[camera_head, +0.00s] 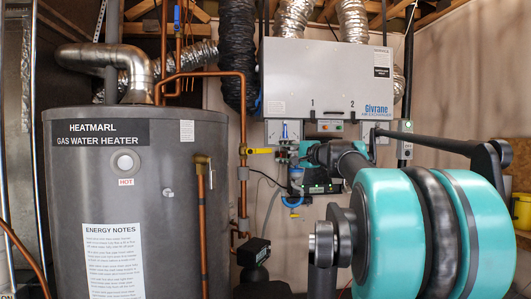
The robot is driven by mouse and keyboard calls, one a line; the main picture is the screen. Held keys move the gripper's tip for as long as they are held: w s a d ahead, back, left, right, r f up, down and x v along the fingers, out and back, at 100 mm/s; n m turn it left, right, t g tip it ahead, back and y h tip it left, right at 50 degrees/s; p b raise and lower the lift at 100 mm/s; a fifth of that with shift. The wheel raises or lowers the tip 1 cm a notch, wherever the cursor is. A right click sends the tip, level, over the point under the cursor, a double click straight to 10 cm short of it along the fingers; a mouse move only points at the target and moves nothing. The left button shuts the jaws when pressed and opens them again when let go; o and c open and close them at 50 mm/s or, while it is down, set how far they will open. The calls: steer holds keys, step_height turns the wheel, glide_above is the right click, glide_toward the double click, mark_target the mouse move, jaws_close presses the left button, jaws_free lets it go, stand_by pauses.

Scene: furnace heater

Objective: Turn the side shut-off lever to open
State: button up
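A yellow lever (259,151) sticks out to the right from the vertical copper pipe (243,120) beside the water heater; it lies about level. I cannot tell for sure that it is the side shut-off lever. My gripper (284,153) is just right of the yellow lever's outer end, in front of the wall below the grey air exchanger. It is small and partly covered by its own wrist, so I cannot tell whether its fingers are open or touch the lever.
The grey water heater (70,190) fills the left. The air exchanger (325,85) hangs on the wall above my gripper, with ducts on top. A dark device (254,251) stands low in the middle. My teal arm hides much of the right side.

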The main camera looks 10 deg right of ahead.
mark_target(267, 151)
steer(key=x, duration=1)
steer(key=shift+c, duration=0.6)
jaws_close()
